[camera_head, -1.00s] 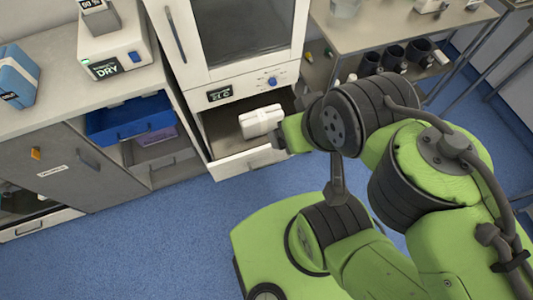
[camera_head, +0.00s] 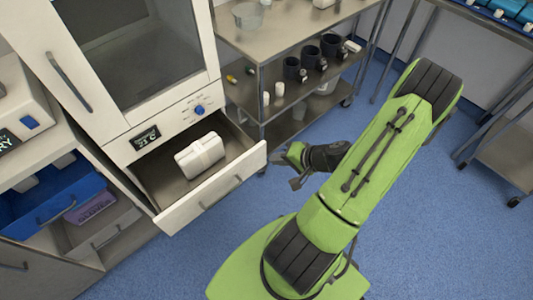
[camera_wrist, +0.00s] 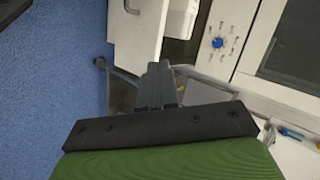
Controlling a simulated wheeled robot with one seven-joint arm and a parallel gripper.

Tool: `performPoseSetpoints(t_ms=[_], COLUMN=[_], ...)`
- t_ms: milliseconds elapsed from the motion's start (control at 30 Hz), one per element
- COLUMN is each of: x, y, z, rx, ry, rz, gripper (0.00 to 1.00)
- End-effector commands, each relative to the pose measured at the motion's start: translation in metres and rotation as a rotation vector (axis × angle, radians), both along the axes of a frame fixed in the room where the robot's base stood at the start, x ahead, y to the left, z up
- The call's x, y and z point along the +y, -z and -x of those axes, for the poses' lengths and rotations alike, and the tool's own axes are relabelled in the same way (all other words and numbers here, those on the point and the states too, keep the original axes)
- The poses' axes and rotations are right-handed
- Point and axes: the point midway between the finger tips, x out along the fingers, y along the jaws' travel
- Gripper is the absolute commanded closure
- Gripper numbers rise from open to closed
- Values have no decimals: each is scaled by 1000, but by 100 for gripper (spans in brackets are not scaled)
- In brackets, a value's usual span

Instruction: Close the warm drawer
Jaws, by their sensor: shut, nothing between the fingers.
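The warm drawer (camera_head: 218,190) is pulled out below the cabinet with the glass door and the blue knob. A white package (camera_head: 200,156) lies inside it. In the wrist view the drawer (camera_wrist: 136,30) shows at the top, with part of the white package (camera_wrist: 181,18) beside it. My gripper (camera_head: 283,165) is shut and empty, just right of the drawer front's right end in the head view, with a small apparent gap. In the wrist view its dark fingers (camera_wrist: 157,78) are together, below the drawer's end.
A blue drawer (camera_head: 45,205) stands open at the left. A metal shelf cart (camera_head: 262,125) with dark cups (camera_head: 331,45) and small bottles stands right of the cabinet. Blue floor (camera_head: 420,220) is free in front and to the right.

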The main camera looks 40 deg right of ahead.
Motion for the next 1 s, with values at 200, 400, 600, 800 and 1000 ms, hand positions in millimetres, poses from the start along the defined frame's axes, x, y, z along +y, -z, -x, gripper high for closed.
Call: performPoseSetpoints(t_ms=[200,400,600,800,1000], x=[-41,-45,-44,-44,-44], y=[52,61,82,105,104], z=[24,16,-21,-59,-91], rx=[-125,-137,-138,-137,-134], ry=[389,421,417,416,418], rz=[-140,-149,-147,-147,-146], gripper=[100,100,100,100,100])
